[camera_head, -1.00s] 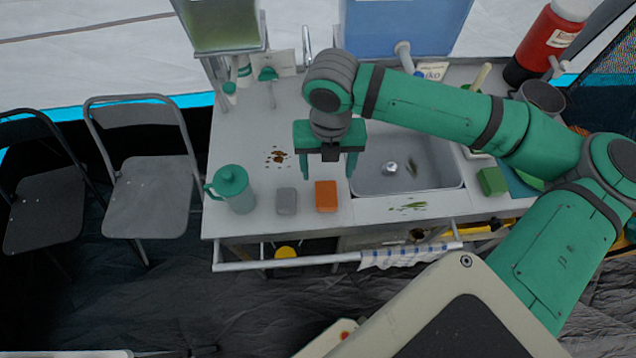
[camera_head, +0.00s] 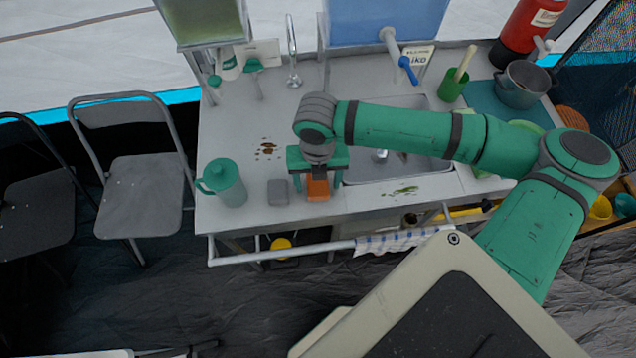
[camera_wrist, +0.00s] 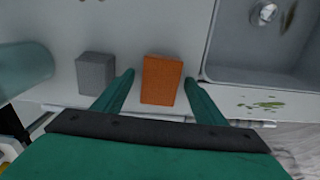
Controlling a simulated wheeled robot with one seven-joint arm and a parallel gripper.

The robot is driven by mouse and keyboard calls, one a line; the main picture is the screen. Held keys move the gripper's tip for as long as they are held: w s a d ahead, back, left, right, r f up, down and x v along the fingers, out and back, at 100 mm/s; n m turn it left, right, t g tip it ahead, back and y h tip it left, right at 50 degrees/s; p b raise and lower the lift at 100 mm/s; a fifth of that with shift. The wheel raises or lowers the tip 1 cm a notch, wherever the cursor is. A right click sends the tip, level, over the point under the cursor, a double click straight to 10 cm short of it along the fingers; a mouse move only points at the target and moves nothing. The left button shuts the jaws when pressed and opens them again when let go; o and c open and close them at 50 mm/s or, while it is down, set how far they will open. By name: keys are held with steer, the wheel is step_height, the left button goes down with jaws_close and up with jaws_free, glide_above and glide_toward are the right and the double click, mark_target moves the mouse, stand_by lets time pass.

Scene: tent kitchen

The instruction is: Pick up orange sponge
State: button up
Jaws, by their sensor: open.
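The orange sponge (camera_head: 318,188) lies on the grey counter near its front edge, left of the sink. My gripper (camera_head: 318,184) is open above it, pointing down, and partly hides it in the head view. In the wrist view the orange sponge (camera_wrist: 162,80) shows between the two green fingertips of my gripper (camera_wrist: 160,76), with a gap on each side. I cannot tell the exact height of the fingers over the counter.
A grey sponge-like block (camera_head: 278,192) lies close on the left; it also shows in the wrist view (camera_wrist: 96,73). A green-lidded pitcher (camera_head: 226,184) stands farther left. The sink (camera_head: 365,168) is on the right. A dark spill (camera_head: 266,149) lies behind.

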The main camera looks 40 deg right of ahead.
mark_target(318, 182)
steer(key=c, duration=1.1)
steer(key=shift+r, duration=0.15)
steer(key=shift+r, duration=0.25)
step_height(318, 182, up, 2)
steer(key=shift+r, duration=0.2)
steer(key=s+d+r, duration=0.1)
steer(key=s+r, duration=0.2)
steer(key=s, duration=0.1)
steer(key=s+d+r, duration=0.1)
steer(key=s+r, duration=0.2)
steer(key=s, duration=0.2)
steer(key=s+d+r, duration=0.1)
steer(key=s+r, duration=0.3)
steer(key=shift+s+d, duration=0.1)
steer(key=shift+s, duration=0.2)
steer(key=shift+o, duration=0.3)
steer(key=shift+f, duration=0.1)
